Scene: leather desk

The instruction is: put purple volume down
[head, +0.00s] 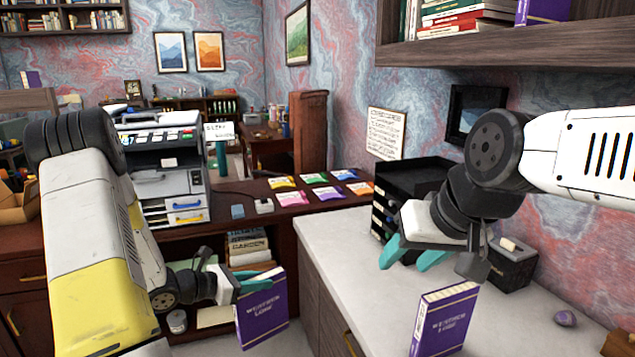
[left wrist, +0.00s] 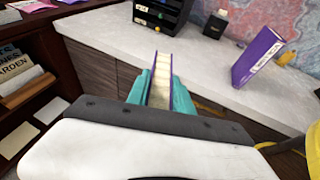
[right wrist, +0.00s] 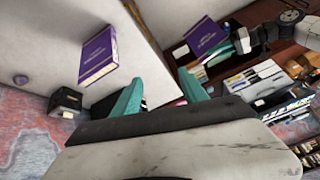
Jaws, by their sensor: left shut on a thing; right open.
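A purple volume (head: 262,308) is in my left gripper (head: 262,281), in front of the dark shelf and left of the white counter. My left gripper is shut on it; the left wrist view shows its page edge (left wrist: 160,80) between the teal fingers. A second purple volume (head: 446,322) stands upright on the white counter (head: 345,235). It also shows in the left wrist view (left wrist: 258,58) and the right wrist view (right wrist: 99,55). My right gripper (head: 410,262) is open and empty above the counter, behind and left of the standing volume.
A black drawer unit (head: 405,185) and a small black box (head: 511,265) stand at the counter's back. Several colourful packets (head: 315,178) lie on the dark desk. The counter's front left is clear.

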